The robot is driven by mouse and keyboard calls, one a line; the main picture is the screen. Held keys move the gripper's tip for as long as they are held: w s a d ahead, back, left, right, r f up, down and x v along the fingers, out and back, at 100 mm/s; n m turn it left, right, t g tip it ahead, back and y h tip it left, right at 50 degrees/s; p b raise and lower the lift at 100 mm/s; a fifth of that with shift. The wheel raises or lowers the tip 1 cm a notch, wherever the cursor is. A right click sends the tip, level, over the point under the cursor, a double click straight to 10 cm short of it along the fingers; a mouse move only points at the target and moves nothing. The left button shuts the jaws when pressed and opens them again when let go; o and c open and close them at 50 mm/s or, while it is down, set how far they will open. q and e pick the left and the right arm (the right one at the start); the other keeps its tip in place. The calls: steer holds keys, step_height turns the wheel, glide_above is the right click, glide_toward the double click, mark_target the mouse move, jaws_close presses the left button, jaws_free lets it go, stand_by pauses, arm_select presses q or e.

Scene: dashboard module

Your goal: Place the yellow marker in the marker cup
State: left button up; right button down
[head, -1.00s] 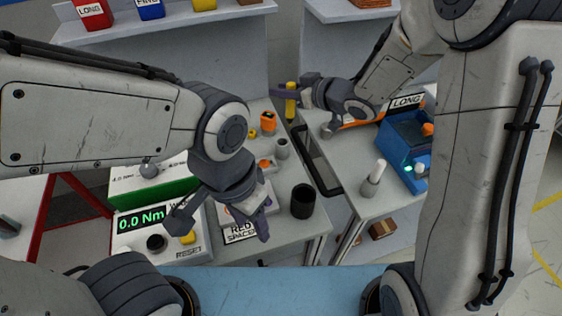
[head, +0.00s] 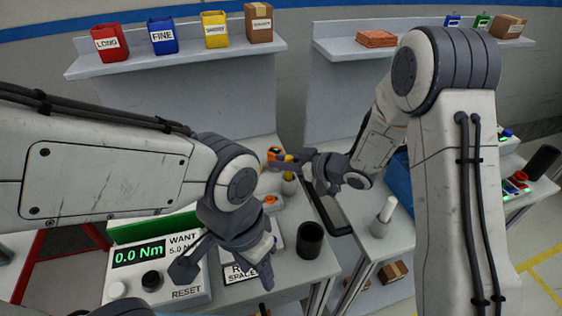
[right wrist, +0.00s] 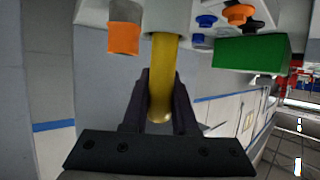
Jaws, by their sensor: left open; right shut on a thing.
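The right wrist view shows the yellow marker (right wrist: 164,60) between the two dark fingers (right wrist: 160,105). A larger black cup (head: 310,240) stands nearer the table's front edge. My left gripper (head: 224,270) is open and empty, in front of the torque meter.
An orange and black object (head: 273,155) stands close beside the right gripper. The torque meter (head: 155,265) reads 0.0 Nm at the front left. A white-topped cylinder (head: 385,215) stands on the right table. Labelled bins (head: 162,37) line the back shelf.

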steer(key=shift+f, duration=0.2)
steer(key=c, duration=0.7)
jaws_free()
steer(key=shift+r, duration=0.15)
